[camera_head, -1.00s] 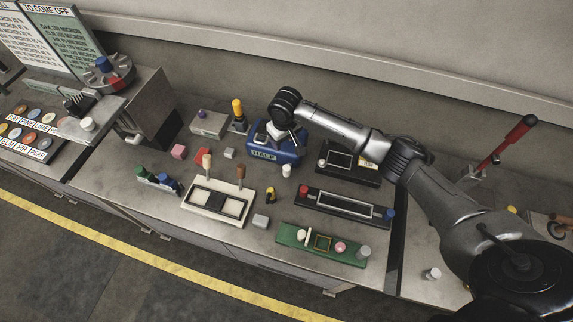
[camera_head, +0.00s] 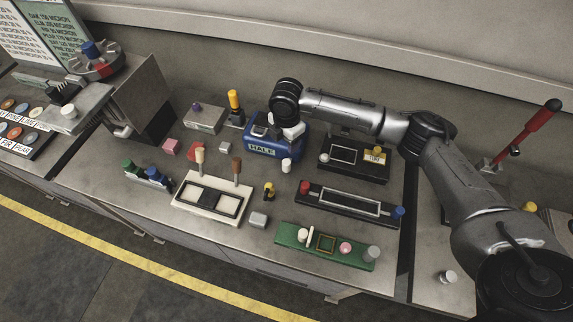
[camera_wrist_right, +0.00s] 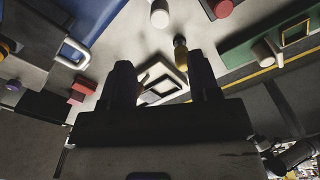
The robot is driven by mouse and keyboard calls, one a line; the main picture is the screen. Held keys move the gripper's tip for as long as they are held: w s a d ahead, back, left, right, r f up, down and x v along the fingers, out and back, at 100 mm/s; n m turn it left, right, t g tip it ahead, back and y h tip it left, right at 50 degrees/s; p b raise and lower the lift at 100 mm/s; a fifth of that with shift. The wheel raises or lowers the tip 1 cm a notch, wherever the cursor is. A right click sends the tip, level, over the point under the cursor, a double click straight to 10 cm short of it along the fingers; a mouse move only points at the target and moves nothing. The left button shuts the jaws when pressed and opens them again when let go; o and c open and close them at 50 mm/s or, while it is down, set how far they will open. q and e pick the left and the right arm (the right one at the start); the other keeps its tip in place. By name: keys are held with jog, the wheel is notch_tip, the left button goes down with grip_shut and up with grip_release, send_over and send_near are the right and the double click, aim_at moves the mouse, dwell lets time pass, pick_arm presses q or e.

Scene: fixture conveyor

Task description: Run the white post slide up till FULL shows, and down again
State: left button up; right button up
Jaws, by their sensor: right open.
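A cream panel (camera_head: 180,205) with two dark-framed windows stands mid-bench. A cream-white post (camera_head: 200,157) and a brown post (camera_head: 237,169) rise at its back edge. No word is legible on it; in the right wrist view its pale frame (camera_wrist_right: 162,84) shows partly between my fingers. A green panel (camera_head: 350,256) also carries a short whitish post (camera_head: 302,235). I cannot tell which post is the task's. My right gripper (camera_wrist_right: 160,62) is open and empty, fingers apart. In the head view its hand is above the blue case (camera_head: 262,140), fingertips hidden. My left gripper is out of view.
The blue case bears a label reading like HALE. A loose white cylinder (camera_head: 287,165) stands before it. A black framed fixture (camera_head: 330,206) with red and blue knobs lies to the right.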

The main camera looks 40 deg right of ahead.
aim_at(286, 162)
notch_tip(286, 162, down, 14)
jog(key=n+b, duration=0.1)
jog(key=n, duration=0.1)
jog(key=shift+r+n, duration=0.1)
jog(key=shift+n, duration=0.2)
dwell(0.3)
grip_shut()
dwell(0.6)
